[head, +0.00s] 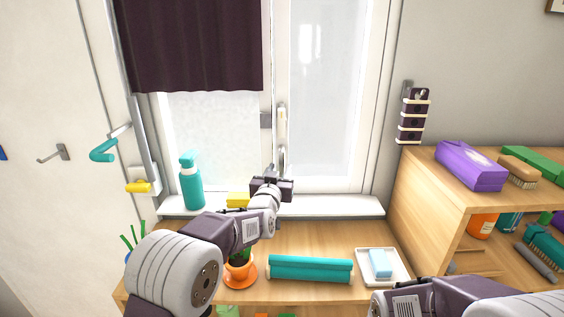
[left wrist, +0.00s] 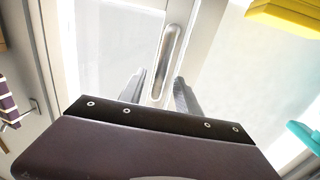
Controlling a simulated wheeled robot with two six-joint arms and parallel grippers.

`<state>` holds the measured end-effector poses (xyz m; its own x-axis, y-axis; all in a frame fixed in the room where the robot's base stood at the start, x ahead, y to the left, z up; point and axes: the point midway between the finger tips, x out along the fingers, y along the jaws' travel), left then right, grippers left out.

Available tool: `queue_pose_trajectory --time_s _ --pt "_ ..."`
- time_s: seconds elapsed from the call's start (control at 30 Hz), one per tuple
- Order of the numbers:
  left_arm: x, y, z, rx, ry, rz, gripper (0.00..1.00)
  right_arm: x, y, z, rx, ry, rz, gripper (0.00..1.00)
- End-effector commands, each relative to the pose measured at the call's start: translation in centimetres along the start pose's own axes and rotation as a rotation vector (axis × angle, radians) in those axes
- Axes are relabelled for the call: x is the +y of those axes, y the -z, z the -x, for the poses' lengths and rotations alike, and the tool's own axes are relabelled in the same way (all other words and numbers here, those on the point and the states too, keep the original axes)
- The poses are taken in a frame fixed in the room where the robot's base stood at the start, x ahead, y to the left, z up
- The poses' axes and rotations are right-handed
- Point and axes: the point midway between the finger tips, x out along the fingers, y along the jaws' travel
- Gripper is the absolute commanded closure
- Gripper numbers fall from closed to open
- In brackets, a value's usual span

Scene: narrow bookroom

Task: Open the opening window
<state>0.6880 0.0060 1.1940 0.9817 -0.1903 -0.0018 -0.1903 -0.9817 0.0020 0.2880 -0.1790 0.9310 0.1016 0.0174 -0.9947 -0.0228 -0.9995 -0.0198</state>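The window has a left pane (head: 215,140) behind a dark curtain and a right sash (head: 328,95), which looks closed in its frame. A long pale handle (head: 282,122) stands upright on the sash's left stile. My left gripper (head: 277,170) is raised in front of the handle's lower part. In the left wrist view its two fingers (left wrist: 157,94) are apart, with the handle (left wrist: 168,55) running down between their tips. Contact with the handle cannot be told. My right gripper is out of view; only part of the right arm shows at bottom right.
On the sill stand a teal bottle (head: 191,183) and a yellow block (head: 238,199). Below are a teal roll (head: 310,268), an orange pot (head: 240,272) and a soap dish (head: 365,276). A wooden shelf (head: 418,205) stands right. A dark curtain (head: 190,45) hangs left.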

Motion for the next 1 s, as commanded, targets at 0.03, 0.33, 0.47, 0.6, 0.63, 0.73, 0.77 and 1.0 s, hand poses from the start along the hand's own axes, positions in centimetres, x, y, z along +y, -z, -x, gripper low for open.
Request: queue_pose_trajectory --time_s 0.03,0.33,0.47,0.6,0.63,0.73,0.77,1.0 --pt "0.0 0.3 -0.9 -0.001 0.000 0.000 0.60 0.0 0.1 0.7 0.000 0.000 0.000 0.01" --pt "0.0 0.0 -3.4 0.000 0.000 0.000 0.60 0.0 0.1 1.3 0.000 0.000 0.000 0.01" --pt "0.0 0.0 -3.4 0.000 0.000 0.000 0.60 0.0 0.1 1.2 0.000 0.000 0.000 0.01" --pt "0.0 0.0 -3.4 0.000 0.000 0.000 0.77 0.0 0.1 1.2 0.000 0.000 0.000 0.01" --pt "0.0 0.0 -3.4 0.000 0.000 0.000 0.85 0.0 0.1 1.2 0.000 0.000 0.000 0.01" --pt "0.0 0.0 -3.4 0.000 0.000 0.000 1.00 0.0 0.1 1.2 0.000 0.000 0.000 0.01" --pt "0.0 0.0 -3.4 0.000 0.000 0.000 1.00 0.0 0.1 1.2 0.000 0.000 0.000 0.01" --pt "0.0 0.1 -3.4 0.001 0.000 0.000 1.00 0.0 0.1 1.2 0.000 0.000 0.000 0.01"
